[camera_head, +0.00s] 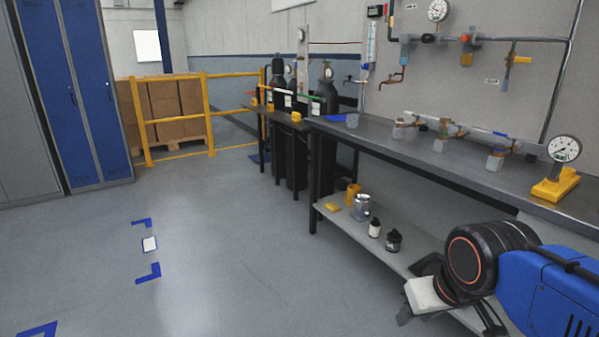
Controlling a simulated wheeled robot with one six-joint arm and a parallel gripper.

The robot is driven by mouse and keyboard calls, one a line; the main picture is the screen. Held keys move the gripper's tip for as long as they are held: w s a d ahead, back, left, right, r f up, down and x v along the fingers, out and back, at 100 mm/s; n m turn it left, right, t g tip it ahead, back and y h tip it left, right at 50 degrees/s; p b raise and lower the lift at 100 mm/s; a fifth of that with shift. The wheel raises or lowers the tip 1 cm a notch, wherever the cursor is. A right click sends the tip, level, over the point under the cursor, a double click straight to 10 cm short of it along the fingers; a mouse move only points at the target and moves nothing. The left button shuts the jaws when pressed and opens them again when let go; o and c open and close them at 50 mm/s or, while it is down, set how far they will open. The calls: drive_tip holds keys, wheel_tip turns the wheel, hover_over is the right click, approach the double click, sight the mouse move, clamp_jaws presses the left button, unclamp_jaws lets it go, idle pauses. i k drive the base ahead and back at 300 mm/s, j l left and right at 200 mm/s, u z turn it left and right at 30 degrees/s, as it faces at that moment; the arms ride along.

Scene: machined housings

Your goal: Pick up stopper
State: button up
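I cannot single out a stopper with certainty in the head view. Small items stand on the lower shelf (405,255) of the bench: a yellow cylinder (352,194), a flat yellow piece (332,207), a metal canister (361,207), a white bottle with a dark cap (375,229) and a dark jar (393,241). My gripper (428,294) is at the lower right, in front of the shelf's near part and apart from these items.
The bench top (400,150) carries valve fittings (440,135) and a gauge on a yellow stand (556,183). Gas cylinders (325,95) stand behind its far end. A yellow railing (180,122) and blue lockers (75,90) are farther back.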

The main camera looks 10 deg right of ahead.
sight(444, 121)
drive_tip(key=i+z, duration=0.4)
drive_tip(key=i+j+z, duration=0.3)
drive_tip(key=i+z, duration=0.15)
drive_tip(key=i+j+z, duration=0.4)
drive_tip(key=i+l, duration=0.05)
